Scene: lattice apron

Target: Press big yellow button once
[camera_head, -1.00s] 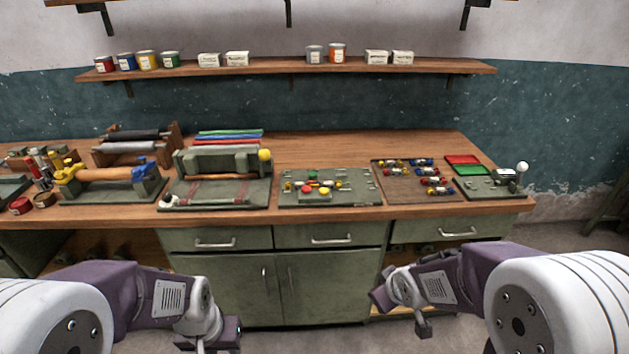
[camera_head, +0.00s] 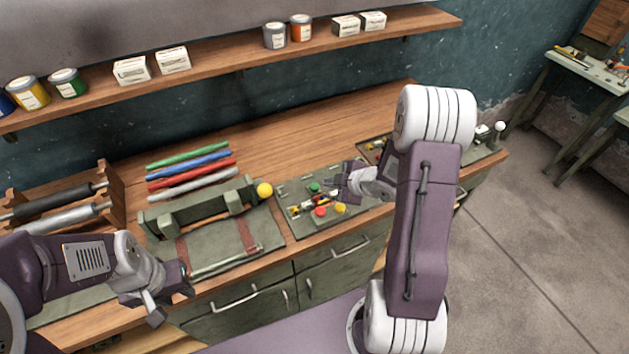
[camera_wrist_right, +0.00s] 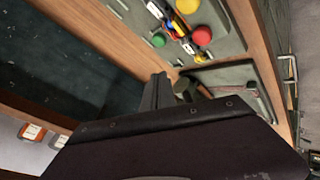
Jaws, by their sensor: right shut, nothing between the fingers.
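The big yellow button (camera_head: 340,208) sits on the near side of a grey-green panel (camera_head: 290,226) on the bench. It also shows at the top edge of the right wrist view (camera_wrist_right: 188,5). A red button (camera_head: 320,211) is beside it, and a green button (camera_head: 314,187) is behind. My right gripper (camera_head: 340,183) is over the panel's right part, near the yellow button and apart from it. It is shut and empty. My left gripper (camera_head: 183,281) is at the bench's front left, and its jaws are too unclear to read.
A green press with a yellow knob (camera_head: 264,190) stands left of the panel. Coloured rolls (camera_head: 190,166) lie behind it. A shelf (camera_head: 215,75) with tins and boxes runs above. My right arm hides much of the bench's right end.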

